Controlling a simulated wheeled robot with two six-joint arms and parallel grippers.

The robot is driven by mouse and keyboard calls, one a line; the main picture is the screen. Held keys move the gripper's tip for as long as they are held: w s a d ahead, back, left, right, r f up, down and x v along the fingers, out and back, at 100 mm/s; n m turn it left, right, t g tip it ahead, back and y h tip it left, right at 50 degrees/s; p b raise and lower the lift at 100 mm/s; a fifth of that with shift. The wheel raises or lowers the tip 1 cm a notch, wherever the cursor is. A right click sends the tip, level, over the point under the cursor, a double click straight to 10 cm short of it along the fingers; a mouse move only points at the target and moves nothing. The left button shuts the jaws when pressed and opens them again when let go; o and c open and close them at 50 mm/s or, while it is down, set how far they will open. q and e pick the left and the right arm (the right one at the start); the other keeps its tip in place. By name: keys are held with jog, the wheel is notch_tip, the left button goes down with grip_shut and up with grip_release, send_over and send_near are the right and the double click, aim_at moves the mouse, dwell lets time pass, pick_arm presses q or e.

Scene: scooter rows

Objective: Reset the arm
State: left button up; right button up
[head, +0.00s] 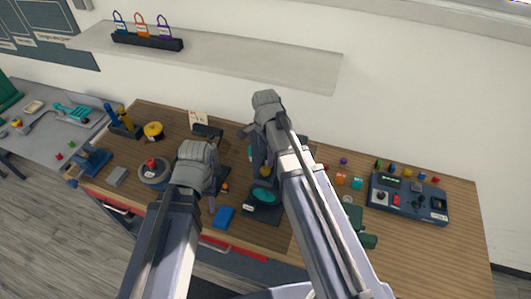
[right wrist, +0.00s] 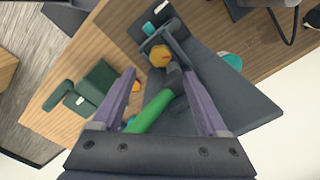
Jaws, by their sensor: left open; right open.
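My left gripper (head: 212,198) is in the head view over the left half of the wooden workbench (head: 420,250), near a blue block; its fingers are mostly behind my wrist. My right gripper (right wrist: 160,76) has two purple fingers spread apart in the right wrist view. A green-handled thing (right wrist: 152,112) with a dark end lies below and between these fingers, seemingly on a dark mat (right wrist: 250,108). I cannot tell whether the fingers touch it. In the head view my right arm covers most of that gripper.
A blue block (head: 223,217) and a dark box with a teal top (head: 263,195) stand near the grippers. A control panel (head: 408,197) is at the right, with small colored pieces behind it. A yellow roll (head: 153,130) is at the left. A shelf (head: 250,61) hangs above. The bench's right front is clear.

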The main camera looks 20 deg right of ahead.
dwell(0.5)
jog(key=shift+s+a+f+b, duration=0.15)
jog(key=shift+f+b, duration=0.2)
jog(key=shift+b, duration=0.05)
pick_arm(q)
notch_tip(320, 180, down, 24)
jog(key=b, duration=2.3)
jog(key=shift+r+m, duration=0.15)
jog(key=shift+m, duration=0.15)
pick_arm(e)
jog(key=s+a+f+n, duration=0.3)
jog(key=s+f+n, duration=0.1)
jog(key=f+n, duration=0.2)
jog(key=s+a+f+n, duration=0.4)
jog(key=f+n, duration=0.3)
jog(key=f, duration=0.2)
jog(key=s+a+f+n+h, duration=0.1)
jog(key=s+a+f+n, duration=0.2)
jog(key=s+f+n, duration=0.3)
jog(key=shift+a+f+n, duration=0.15)
jog(key=shift+f+n, duration=0.25)
jog(key=shift+f, duration=0.55)
